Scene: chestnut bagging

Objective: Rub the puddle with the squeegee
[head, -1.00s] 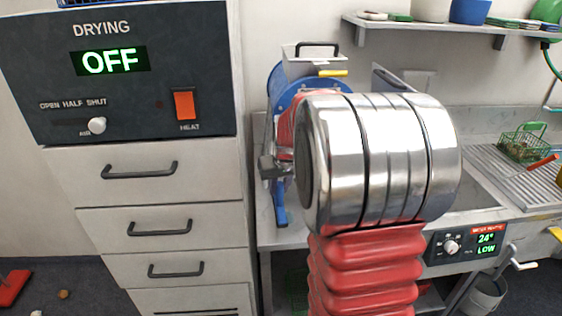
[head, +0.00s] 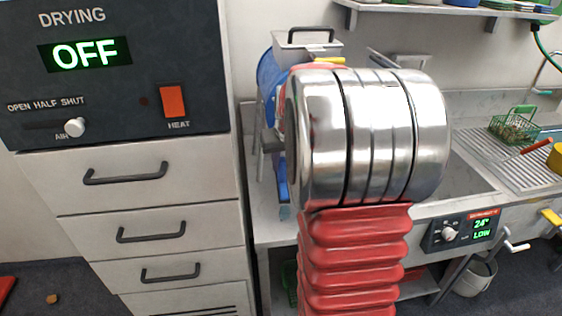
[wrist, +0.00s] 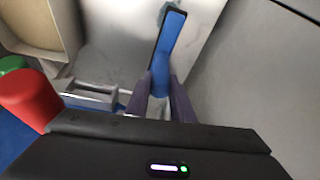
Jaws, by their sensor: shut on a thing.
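My gripper (wrist: 160,82) is shut on the blue squeegee (wrist: 168,45), its two purple fingers on either side of it in the wrist view. The squeegee extends away from the fingers over a pale grey surface, with a dark strip along its edge. In the head view the squeegee (head: 283,188) shows as a blue strip beside the counter's left end. Most of my gripper is hidden there behind my metal arm joint. Whether the squeegee touches the surface is unclear.
The drying cabinet (head: 150,240) stands close on the left, its display reading OFF. A blue drum machine (head: 266,85) is behind my arm. The counter (head: 480,190) runs right, with a green basket (head: 512,130) on the ribbed drainer. A bucket (head: 474,278) stands below.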

